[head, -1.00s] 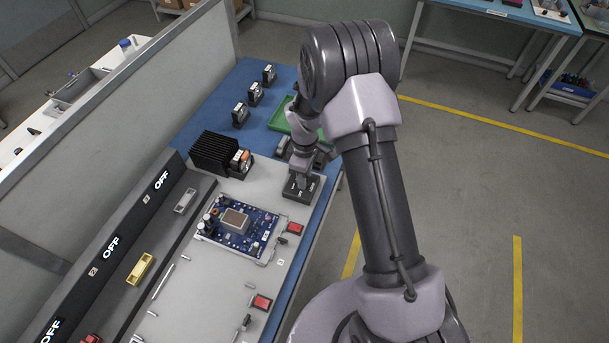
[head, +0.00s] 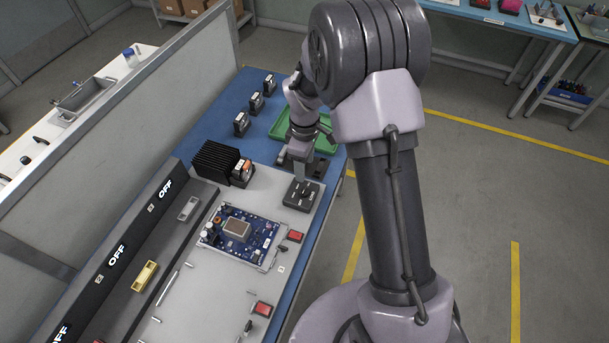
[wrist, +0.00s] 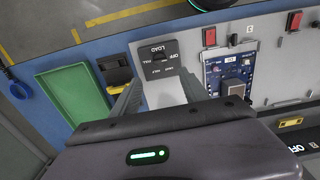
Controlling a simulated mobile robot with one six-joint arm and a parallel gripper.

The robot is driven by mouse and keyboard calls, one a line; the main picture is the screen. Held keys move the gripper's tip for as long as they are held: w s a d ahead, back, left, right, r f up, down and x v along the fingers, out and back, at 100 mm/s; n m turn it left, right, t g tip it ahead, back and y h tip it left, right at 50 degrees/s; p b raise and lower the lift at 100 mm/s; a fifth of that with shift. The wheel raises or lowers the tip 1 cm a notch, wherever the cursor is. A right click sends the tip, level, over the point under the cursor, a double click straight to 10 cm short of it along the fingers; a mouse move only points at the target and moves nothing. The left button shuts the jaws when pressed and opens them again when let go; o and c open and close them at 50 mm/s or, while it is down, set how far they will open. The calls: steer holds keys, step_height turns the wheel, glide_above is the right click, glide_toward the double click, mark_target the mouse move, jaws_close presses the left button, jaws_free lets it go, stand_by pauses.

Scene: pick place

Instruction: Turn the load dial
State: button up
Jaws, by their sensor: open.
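The load dial (wrist: 158,57) is a dark grey box with a small black knob and the printed words LOAD, OFF, HALF and FULL. In the head view the load dial (head: 303,193) sits on the pale panel, near its right edge. My gripper (head: 300,178) is just above and behind it. In the wrist view my gripper (wrist: 158,86) is open, its two fingers spread with only bare panel showing between them. The dial box lies just beyond the fingertips. I cannot tell whether a finger touches the box or which mark the knob points to.
A blue circuit board (head: 238,230) is in front of the dial, with red switches (head: 294,236) beside it. A black finned block (head: 222,163) stands to the left. A green tray (head: 277,131) lies behind. Displays reading OFF (head: 166,188) line the left.

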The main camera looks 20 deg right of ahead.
step_height(320, 180, up, 7)
steer(key=p, duration=0.1)
stand_by(0.3)
